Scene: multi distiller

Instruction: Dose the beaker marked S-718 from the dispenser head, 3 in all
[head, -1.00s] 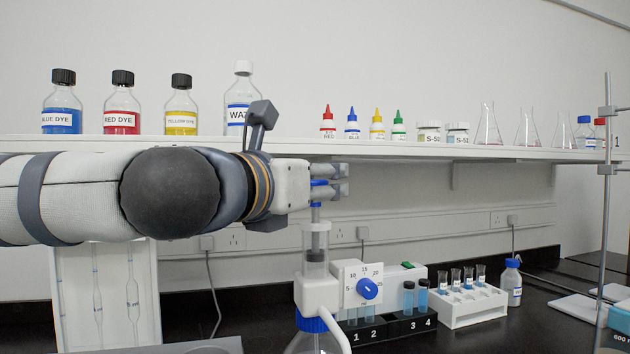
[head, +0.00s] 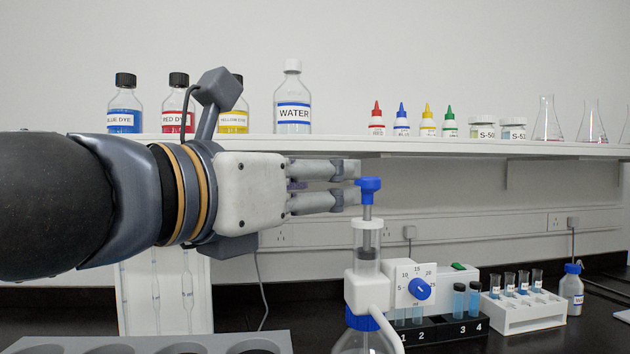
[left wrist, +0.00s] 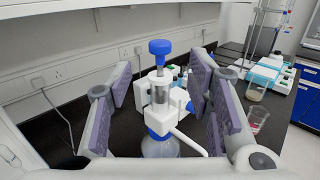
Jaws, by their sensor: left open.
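The dispenser head (head: 366,290) is white with a numbered dial and a blue collar, on a clear bottle (head: 364,342). Its blue plunger knob (head: 369,187) stands raised on a grey rod. My left gripper (head: 350,184) is open and empty, its fingertips just left of the knob. In the left wrist view the knob (left wrist: 159,47) shows beyond and between the open fingers (left wrist: 165,90). A beaker (left wrist: 256,91) stands at the right there, and a small vessel with red liquid (left wrist: 258,120) is nearer; no marking is readable. My right gripper is not in view.
A shelf (head: 440,145) behind holds dye bottles, a water bottle (head: 292,100), dropper bottles and flasks. A numbered black rack (head: 440,334) and a white vial rack (head: 525,314) stand right of the dispenser. A grey tray (head: 130,345) is at the lower left.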

